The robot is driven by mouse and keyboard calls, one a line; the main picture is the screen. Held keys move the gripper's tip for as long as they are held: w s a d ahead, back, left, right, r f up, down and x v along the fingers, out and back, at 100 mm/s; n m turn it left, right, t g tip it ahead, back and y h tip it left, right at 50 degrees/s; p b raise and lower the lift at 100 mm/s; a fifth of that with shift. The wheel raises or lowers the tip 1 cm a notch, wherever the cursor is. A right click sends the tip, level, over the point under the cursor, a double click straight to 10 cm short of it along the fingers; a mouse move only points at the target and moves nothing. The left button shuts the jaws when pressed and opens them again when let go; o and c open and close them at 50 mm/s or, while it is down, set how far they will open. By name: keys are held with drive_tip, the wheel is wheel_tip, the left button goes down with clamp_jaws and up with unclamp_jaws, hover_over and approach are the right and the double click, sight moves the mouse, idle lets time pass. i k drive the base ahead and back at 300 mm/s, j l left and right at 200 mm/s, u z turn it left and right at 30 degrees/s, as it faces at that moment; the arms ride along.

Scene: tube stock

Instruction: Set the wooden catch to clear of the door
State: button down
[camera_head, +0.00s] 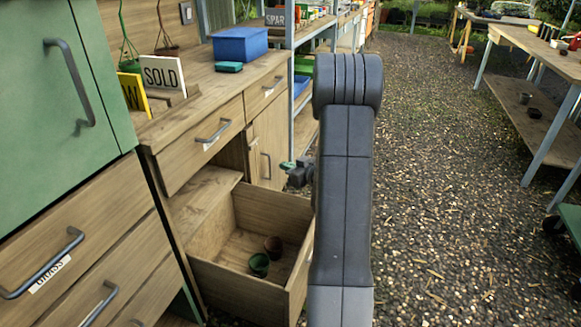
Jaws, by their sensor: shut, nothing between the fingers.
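A wooden cupboard door (270,135) with a grey upright handle (266,166) is in the bench front, below a small drawer and right of the open drawer. It looks closed. I cannot make out the wooden catch clearly; it is too small or hidden at this distance. My gripper (287,165) shows small beside the door, just right of the handle, partly hidden by my own arm. It is shut and holds nothing. I cannot tell whether it touches the door.
An open wooden drawer (235,283) with two small pots juts out below the bench, left of my arm. A green cabinet (50,150) stands at left. A blue bin (239,44) and a SOLD sign (163,75) stand on the bench. The gravel aisle (440,190) at right is clear.

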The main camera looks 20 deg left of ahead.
sight(256, 140)
drive_tip(key=i+l+u, duration=0.35)
drive_tip(key=l, duration=0.35)
drive_tip(key=i+l+u, duration=0.35)
drive_tip(key=i, duration=0.15)
drive_tip(key=i+l+u, duration=0.2)
drive_tip(key=i, duration=0.1)
